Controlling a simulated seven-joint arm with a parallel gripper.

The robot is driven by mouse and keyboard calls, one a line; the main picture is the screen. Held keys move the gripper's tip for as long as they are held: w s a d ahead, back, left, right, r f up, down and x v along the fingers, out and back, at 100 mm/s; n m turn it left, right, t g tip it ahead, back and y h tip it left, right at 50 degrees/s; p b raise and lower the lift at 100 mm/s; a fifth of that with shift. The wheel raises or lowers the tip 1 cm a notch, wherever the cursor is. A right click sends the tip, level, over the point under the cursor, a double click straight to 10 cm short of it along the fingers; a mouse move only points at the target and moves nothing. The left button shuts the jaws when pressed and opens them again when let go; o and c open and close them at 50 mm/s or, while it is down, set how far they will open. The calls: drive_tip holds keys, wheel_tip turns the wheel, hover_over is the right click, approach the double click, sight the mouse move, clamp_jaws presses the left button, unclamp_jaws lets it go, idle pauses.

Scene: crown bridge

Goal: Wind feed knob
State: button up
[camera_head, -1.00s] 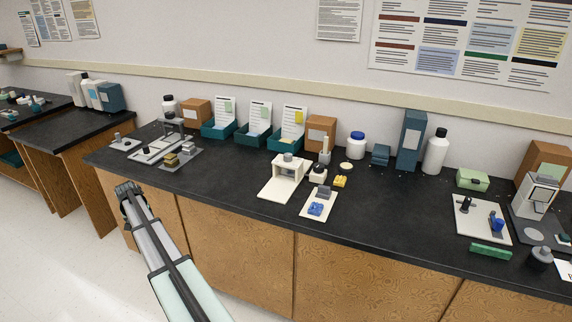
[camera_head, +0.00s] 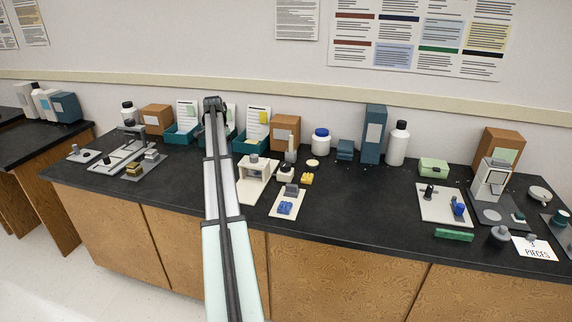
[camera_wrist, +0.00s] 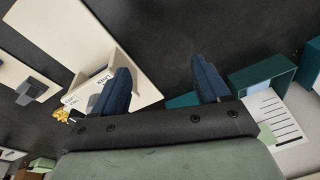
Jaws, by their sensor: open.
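No part is clearly readable as the feed knob. A white open-fronted box (camera_head: 262,171) on a white base has a small grey round cap (camera_head: 253,159) on top. A white board (camera_head: 436,208) at the right bears a black post (camera_head: 429,192) and a blue part (camera_head: 458,207). A grey sliding apparatus (camera_head: 125,157) stands at the left. My gripper (camera_head: 213,104) appears in front of the teal bins in the head view. In the wrist view its blue fingers (camera_wrist: 163,82) are apart with nothing between them, over dark bench; the white box (camera_wrist: 135,75) is beside the left finger.
Teal bins (camera_head: 180,136) with cards stand along the back, also at the right of the wrist view (camera_wrist: 262,76). A blue-capped jar (camera_head: 320,146), tall blue box (camera_head: 374,135) and white bottle (camera_head: 397,146) stand behind. A green bar (camera_head: 453,235) lies near the front edge. The bench middle is mostly clear.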

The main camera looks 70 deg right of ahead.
sight(286, 164)
drive_tip(key=s+d+r+m, duration=0.1)
drive_tip(key=s, duration=0.3)
drive_tip(key=s+d+r+m, duration=0.1)
drive_tip(key=s+d, duration=0.1)
drive_tip(key=s, duration=0.3)
drive_tip(key=s+d+r+m+y, duration=0.1)
drive_tip(key=s+d, duration=0.1)
drive_tip(key=s, duration=0.2)
drive_tip(key=shift+s+d+r, duration=0.15)
drive_tip(key=shift+s, duration=0.25)
drive_tip(key=s+d+r+m+y, duration=0.1)
drive_tip(key=s+d+r+m, duration=0.15)
drive_tip(key=s, duration=0.95)
drive_tip(key=shift+m+g, duration=0.3)
drive_tip(key=shift+m, duration=0.05)
wheel_tip(286, 164, down, 13)
drive_tip(key=shift+a+f, duration=0.15)
drive_tip(key=shift+c, duration=0.3)
drive_tip(key=c, duration=1)
